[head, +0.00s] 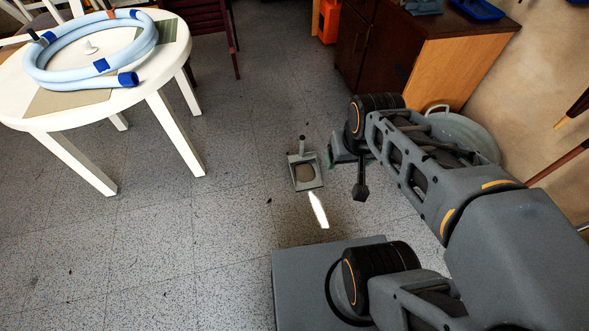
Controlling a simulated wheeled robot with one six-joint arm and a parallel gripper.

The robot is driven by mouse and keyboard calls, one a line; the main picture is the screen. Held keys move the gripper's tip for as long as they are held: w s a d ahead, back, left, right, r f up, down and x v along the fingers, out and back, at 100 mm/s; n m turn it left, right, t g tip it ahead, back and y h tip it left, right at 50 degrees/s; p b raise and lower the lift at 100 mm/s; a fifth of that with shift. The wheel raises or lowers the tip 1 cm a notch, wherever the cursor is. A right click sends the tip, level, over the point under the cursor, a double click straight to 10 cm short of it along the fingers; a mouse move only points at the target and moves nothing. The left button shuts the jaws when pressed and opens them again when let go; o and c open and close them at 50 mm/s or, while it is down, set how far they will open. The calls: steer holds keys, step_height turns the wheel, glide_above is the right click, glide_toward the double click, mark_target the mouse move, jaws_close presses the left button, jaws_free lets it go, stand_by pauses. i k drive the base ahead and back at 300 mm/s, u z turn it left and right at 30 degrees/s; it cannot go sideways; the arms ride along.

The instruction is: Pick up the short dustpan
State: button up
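The short dustpan (306,174) lies on the speckled floor near the middle of the head view. It is grey, with a brownish patch in its pan and a short dark handle standing up at its far side. My gripper (347,174) is at the end of my arm, just right of the dustpan in the picture. It appears apart from the dustpan. Its fingers are small and partly hidden by the wrist, so I cannot tell how far they are open.
A white round table (60,108) with a coiled light-blue hose (75,75) stands at left. A wooden cabinet (445,65) and a grey-green tub (467,132) stand at right. A bright light patch lies in front of the dustpan. The floor around it is clear.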

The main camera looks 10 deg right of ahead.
mark_target(306, 174)
steer(key=z, duration=1.5)
steer(key=k, duration=0.45)
steer(key=u, duration=2.05)
steer(key=i, duration=1.8)
steer(key=u, duration=0.3)
